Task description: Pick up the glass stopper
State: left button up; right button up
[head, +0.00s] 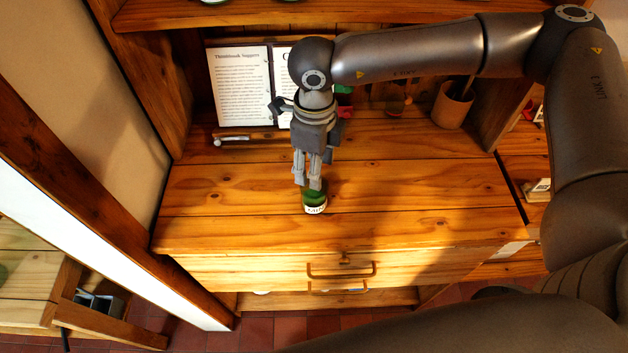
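My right gripper (307,186) reaches down over the desk, its fingers pointing down at a small green bottle with a white label (315,209). The fingertips are right at the top of the bottle and hide it. I cannot make out a glass stopper; the fingers may cover it. Whether the fingers are apart or closed on something is too small to tell. The bottle stands on the wooden desk top (240,195), near its middle. My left gripper is not in view.
An open book (240,85) leans at the back, with a pen (232,137) before it. A wooden cup (452,105) and a small glass item (396,105) stand back right. A shelf (200,14) overhangs the back. The desk is clear on both sides of the bottle.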

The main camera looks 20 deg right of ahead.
notch_tip(320, 180, down, 3)
jog(key=shift+f+p, duration=0.1)
jog(key=shift+p, duration=0.85)
jog(key=shift+f, duration=0.55)
jog(key=shift+c, duration=0.9)
grip_shut()
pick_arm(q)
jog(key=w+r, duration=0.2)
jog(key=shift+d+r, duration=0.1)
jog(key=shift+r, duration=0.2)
